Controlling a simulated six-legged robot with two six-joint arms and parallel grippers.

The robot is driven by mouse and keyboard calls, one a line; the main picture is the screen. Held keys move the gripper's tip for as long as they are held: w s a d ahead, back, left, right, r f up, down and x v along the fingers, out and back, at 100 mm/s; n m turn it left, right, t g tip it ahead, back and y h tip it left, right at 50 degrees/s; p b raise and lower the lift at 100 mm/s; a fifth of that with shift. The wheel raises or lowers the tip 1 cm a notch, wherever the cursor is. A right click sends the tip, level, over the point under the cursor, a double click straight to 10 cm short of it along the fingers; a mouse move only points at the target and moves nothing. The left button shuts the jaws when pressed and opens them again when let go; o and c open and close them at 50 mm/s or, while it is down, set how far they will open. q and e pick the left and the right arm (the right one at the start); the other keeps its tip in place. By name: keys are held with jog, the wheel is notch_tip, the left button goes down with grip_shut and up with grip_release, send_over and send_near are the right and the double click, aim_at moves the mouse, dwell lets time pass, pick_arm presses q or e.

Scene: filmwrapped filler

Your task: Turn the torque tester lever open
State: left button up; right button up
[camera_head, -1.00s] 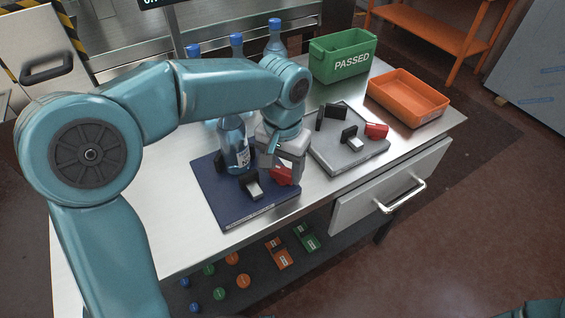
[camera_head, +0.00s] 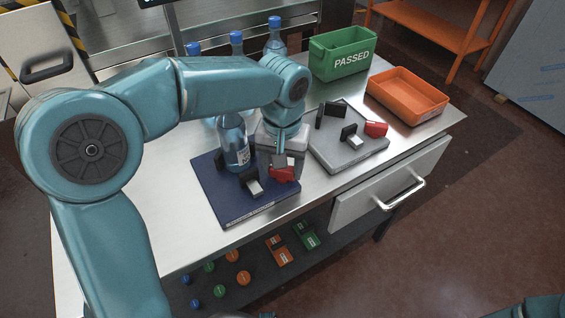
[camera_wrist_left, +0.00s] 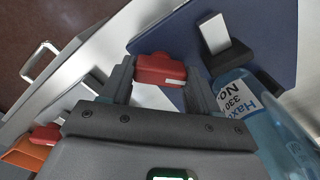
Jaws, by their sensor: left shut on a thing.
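The torque tester is a dark blue plate (camera_head: 262,208) on the bench, with black and metal clamp parts (camera_head: 252,187) and a red lever (camera_head: 283,174) at its right side. A clear blue bottle (camera_head: 233,147) stands upright on it by the clamp. My left gripper (camera_head: 281,162) points down at the red lever. In the left wrist view, the two fingers of my left gripper (camera_wrist_left: 160,85) are shut on the red lever (camera_wrist_left: 158,70), one on each side. The bottle's label (camera_wrist_left: 238,100) shows close to the right finger.
A grey plate (camera_head: 340,160) with similar black clamps and a red block (camera_head: 376,128) lies to the right. A green PASSED bin (camera_head: 343,58) and an orange tray (camera_head: 407,97) stand behind. Several blue-capped bottles (camera_head: 275,30) stand at the back. The bench's front left is clear.

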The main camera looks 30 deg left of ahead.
pick_arm(q)
jog(key=o, duration=1.1)
jog(key=shift+c, duration=0.2)
jog(key=shift+r, duration=0.1)
notch_tip(320, 180, up, 16)
jog(key=p, duration=0.3)
jog(key=shift+r, duration=0.15)
jog(key=shift+s, duration=0.1)
